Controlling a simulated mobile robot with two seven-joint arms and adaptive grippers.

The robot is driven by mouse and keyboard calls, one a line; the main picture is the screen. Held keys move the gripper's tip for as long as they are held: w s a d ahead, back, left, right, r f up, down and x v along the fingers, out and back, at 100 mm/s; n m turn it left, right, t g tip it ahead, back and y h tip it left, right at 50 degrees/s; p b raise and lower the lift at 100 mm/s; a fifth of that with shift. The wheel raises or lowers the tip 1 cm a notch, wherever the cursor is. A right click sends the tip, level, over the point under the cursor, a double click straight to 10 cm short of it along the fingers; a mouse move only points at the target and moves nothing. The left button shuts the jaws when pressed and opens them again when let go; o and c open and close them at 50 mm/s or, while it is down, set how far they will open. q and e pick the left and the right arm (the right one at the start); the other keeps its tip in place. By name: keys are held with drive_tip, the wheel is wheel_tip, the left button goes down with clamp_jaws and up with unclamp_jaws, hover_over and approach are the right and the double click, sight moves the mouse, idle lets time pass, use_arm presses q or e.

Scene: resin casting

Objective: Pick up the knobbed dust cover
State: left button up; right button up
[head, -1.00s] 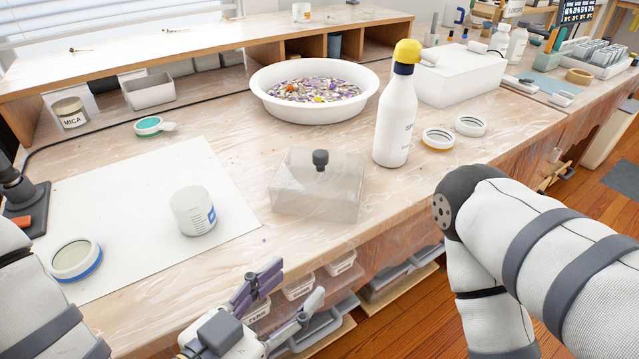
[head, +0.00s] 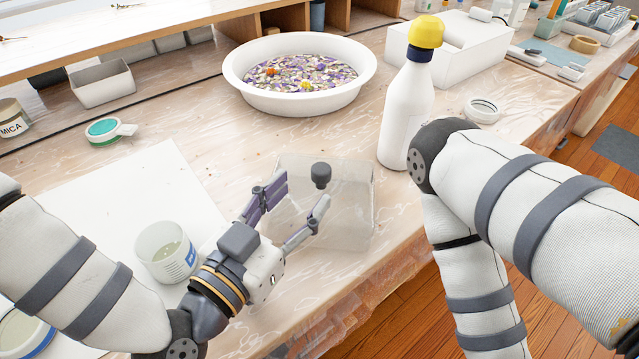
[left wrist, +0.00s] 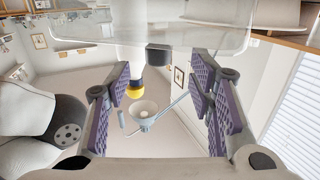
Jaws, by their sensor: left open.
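The knobbed dust cover (head: 352,222) is a clear, see-through box with a dark knob (head: 320,175) on top. It stands on the plastic-covered bench near the front edge in the head view. My left gripper (head: 299,192) is open and empty, its fingertips in front of the cover's left part and just short of the knob. In the left wrist view, the dark knob (left wrist: 158,54) shows between and beyond the spread purple-padded fingers, with the clear cover (left wrist: 200,38) across the top. My right arm shows at the right, but its gripper is out of view.
A white bottle with a yellow cap (head: 406,110) stands right of the cover, close to my right arm. A white basin of colored bits (head: 240,75) is behind. A clear cup (head: 150,252) stands on the white sheet (head: 100,205) left of my left gripper.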

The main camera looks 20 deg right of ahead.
sight(316, 175)
use_arm(q)
drive_tip(key=x, duration=0.7)
drive_tip(key=shift+s+r, duration=0.1)
drive_tip(key=shift+r, duration=0.35)
clamp_jaws()
